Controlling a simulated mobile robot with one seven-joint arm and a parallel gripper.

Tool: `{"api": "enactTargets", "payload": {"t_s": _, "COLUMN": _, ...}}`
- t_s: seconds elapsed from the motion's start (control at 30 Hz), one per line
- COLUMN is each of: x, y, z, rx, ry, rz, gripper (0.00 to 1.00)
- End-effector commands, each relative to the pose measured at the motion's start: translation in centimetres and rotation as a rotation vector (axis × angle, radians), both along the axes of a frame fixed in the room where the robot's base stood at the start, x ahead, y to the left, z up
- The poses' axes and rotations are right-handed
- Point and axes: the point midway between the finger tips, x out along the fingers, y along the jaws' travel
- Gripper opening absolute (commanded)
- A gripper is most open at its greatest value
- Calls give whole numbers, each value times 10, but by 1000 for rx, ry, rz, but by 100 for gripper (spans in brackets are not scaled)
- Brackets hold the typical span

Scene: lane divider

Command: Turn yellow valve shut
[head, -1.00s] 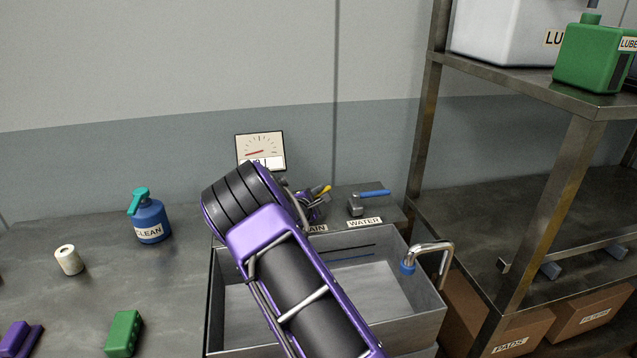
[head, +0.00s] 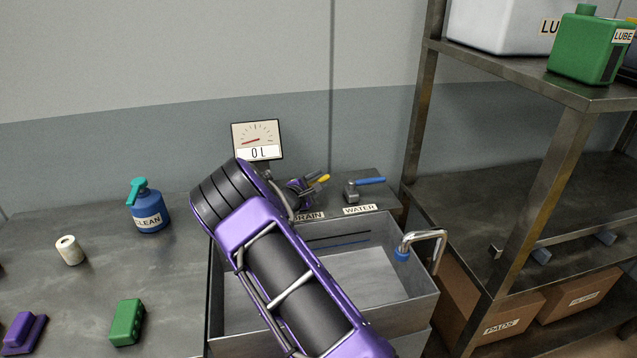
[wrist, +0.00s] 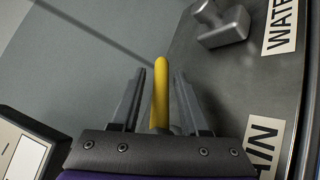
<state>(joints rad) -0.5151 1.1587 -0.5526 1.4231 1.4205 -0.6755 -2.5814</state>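The yellow valve handle (wrist: 160,95) stands between the two fingers of my gripper (wrist: 158,88) in the wrist view. A gap shows on each side of it, so the gripper is open around the handle. In the head view the tip of the yellow handle (head: 322,178) shows just beyond my gripper (head: 312,187), above the DRAIN label (head: 311,216). The valve body is mostly hidden by my arm and gripper.
A blue-handled valve (head: 365,185) is to the right, behind the WATER label (head: 360,209). A gauge (head: 257,140) stands behind my wrist. The sink (head: 420,290) with its faucet (head: 425,240) lies in front. A metal shelf (head: 540,160) is at the right.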

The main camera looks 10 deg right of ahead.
Motion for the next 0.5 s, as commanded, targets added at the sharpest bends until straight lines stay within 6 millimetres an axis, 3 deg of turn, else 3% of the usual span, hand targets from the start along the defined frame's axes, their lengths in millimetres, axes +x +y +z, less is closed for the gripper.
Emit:
{"api": "enactTargets", "payload": {"t_s": 0.33, "x": -2, "y": 0, "z": -1, "rx": 0, "ry": 2, "rz": -1, "gripper": 53}}
{"api": "enactTargets", "payload": {"t_s": 0.5, "x": -14, "y": 12, "z": 3, "rx": 1, "ry": 2, "rz": 0, "gripper": 53}}
